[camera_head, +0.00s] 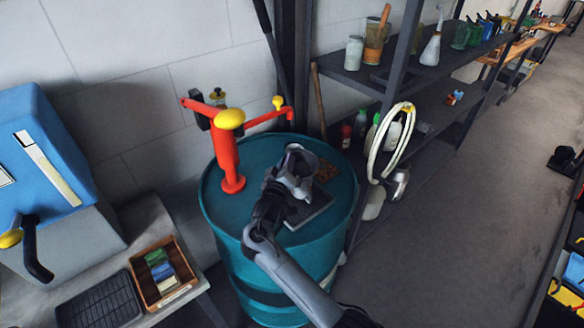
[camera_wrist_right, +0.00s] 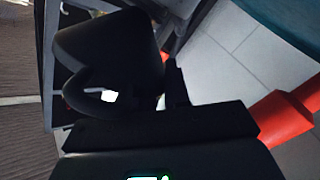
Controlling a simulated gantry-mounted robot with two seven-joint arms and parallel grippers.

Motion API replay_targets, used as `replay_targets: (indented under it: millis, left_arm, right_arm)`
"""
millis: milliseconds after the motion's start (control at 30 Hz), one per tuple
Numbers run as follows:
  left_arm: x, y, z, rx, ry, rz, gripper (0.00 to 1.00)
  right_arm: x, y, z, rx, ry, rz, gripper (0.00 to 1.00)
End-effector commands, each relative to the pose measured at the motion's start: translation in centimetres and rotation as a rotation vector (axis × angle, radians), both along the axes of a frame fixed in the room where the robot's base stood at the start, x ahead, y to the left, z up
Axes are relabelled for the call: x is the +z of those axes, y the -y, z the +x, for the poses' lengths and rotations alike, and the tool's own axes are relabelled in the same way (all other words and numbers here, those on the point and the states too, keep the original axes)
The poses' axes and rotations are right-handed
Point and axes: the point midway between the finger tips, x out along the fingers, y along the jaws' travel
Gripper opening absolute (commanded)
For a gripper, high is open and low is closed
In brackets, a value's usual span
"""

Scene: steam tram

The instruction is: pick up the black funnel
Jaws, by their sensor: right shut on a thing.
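The black funnel (camera_wrist_right: 108,50) fills the upper left of the right wrist view as a very dark rounded body with a looped handle. In the head view it appears to be the dark grey, open-topped shape (camera_head: 300,162) above the teal drum. My right gripper (camera_head: 285,186) is shut on it, and the fingers are largely hidden by the funnel and the wrist. I cannot tell exactly which part lies between them. My left gripper is not in view.
A dark square tray (camera_head: 311,208) lies on the teal drum (camera_head: 228,207), beside a red pump (camera_head: 228,160). Shelves with bottles and a pale hose loop (camera_head: 393,140) stand to the right. A blue machine (camera_head: 45,140) and a wooden box (camera_head: 163,274) are at left.

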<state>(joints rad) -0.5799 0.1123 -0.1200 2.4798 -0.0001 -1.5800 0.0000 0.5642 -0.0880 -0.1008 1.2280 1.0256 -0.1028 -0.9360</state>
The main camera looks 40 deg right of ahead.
Motion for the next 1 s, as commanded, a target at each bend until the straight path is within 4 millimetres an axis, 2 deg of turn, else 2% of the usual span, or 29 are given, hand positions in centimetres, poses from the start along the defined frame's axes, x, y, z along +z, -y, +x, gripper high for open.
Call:
replay_targets:
  millis: [267,467,1000]
  left_arm:
    - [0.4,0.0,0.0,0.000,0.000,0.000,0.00]
    - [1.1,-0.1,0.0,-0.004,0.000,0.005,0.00]
    - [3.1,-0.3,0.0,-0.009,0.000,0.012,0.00]
  right_arm:
    - [1.9,0.0,0.0,0.000,0.004,0.000,0.00]
    - [4.5,0.2,-0.2,-0.002,0.003,-0.001,0.00]
    - [9.9,4.3,-8.5,-0.002,0.003,-0.001,0.00]
